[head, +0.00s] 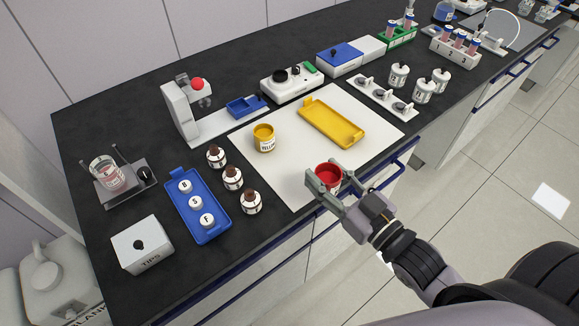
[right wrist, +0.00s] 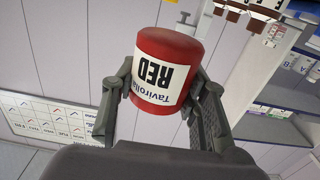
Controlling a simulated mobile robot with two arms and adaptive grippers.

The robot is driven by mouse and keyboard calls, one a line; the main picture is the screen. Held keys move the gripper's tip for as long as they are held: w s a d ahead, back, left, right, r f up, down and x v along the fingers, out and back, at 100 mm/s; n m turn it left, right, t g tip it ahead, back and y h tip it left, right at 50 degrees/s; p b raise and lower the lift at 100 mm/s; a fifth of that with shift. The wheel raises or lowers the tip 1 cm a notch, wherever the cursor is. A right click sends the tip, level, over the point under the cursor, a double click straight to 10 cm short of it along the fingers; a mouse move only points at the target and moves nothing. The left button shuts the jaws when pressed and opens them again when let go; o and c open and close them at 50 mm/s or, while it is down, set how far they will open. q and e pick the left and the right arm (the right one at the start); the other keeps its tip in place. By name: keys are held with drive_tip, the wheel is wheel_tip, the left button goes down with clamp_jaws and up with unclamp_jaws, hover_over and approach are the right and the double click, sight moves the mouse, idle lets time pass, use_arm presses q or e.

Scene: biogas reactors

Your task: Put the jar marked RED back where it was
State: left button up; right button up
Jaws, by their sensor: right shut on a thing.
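The red jar (head: 328,174) is open at the top and sits between the fingers of my right gripper (head: 336,187), over the front edge of the white mat (head: 290,182). The gripper is shut on it. In the right wrist view the jar (right wrist: 168,62) has a white label reading RED, upside down in the picture, and the gripper (right wrist: 160,105) has a finger on each side. I cannot tell whether the jar touches the mat. A yellow jar (head: 263,137) stands on the mat, left of the yellow tray (head: 332,122). My left gripper is not in view.
Brown bottles (head: 232,178) stand beside a blue tray (head: 178,205) with white lids, left of the mat. A white tips box (head: 140,245) is at the front left. The mat's front middle is clear.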

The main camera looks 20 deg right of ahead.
drive_tip(key=w+a+f, duration=0.1)
drive_tip(key=w, duration=0.2)
drive_tip(key=w+a+f, duration=0.1)
drive_tip(key=w+f, duration=0.2)
drive_tip(key=w, duration=0.2)
drive_tip(key=shift+w+a+f, duration=0.25)
drive_tip(key=shift+w+a, duration=0.05)
drive_tip(key=shift+a, duration=0.1)
drive_tip(key=w+f, duration=0.1)
drive_tip(key=w+a+f, duration=0.1)
drive_tip(key=shift+w+p, duration=0.3)
drive_tip(key=shift+w, duration=0.1)
drive_tip(key=shift+w+a+f, duration=0.15)
drive_tip(key=shift+w+f, duration=0.05)
drive_tip(key=shift+f, duration=0.1)
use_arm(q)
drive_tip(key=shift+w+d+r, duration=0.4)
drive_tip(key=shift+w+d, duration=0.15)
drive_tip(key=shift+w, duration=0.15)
use_arm(e)
drive_tip(key=shift+s, duration=0.1)
drive_tip(key=shift+f, duration=0.1)
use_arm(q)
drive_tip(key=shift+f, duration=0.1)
use_arm(e)
drive_tip(key=o, duration=1.2)
drive_tip(key=shift+o, duration=0.2)
